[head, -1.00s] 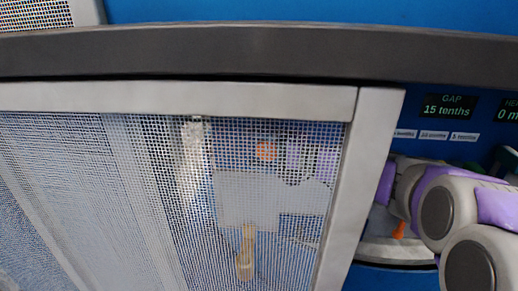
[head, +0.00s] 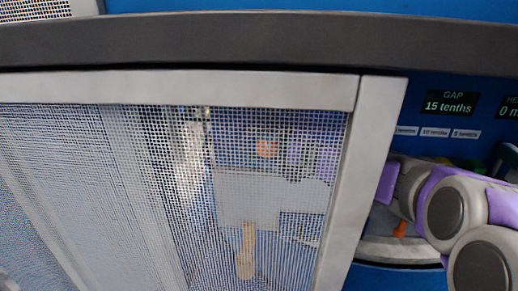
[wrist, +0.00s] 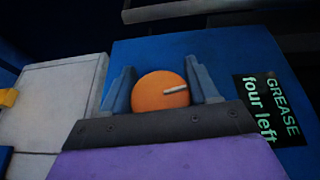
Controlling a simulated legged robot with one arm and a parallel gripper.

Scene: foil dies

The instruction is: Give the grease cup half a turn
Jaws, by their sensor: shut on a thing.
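The grease cup (wrist: 162,92) is a round orange cap with a pale bar-shaped mark that lies nearly level, pointing right. It sits between the two blue fingers of my gripper (wrist: 161,91), which is shut on it from both sides. A dark label (wrist: 268,110) right of it reads "GREASE four left" in green. In the head view, an orange spot (head: 266,148) shows blurred through the mesh, beside purple shapes; I cannot tell surely that it is the cup. My gripper's fingers are not clear there.
A mesh guard in a pale frame (head: 375,180) fills much of the head view. A dark rail (head: 250,45) crosses above it. Behind the mesh are a pale plate and a wooden handle (head: 246,250). A display (head: 450,102) reads "GAP 15 tenths". A small orange part (head: 399,229) shows near my arm.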

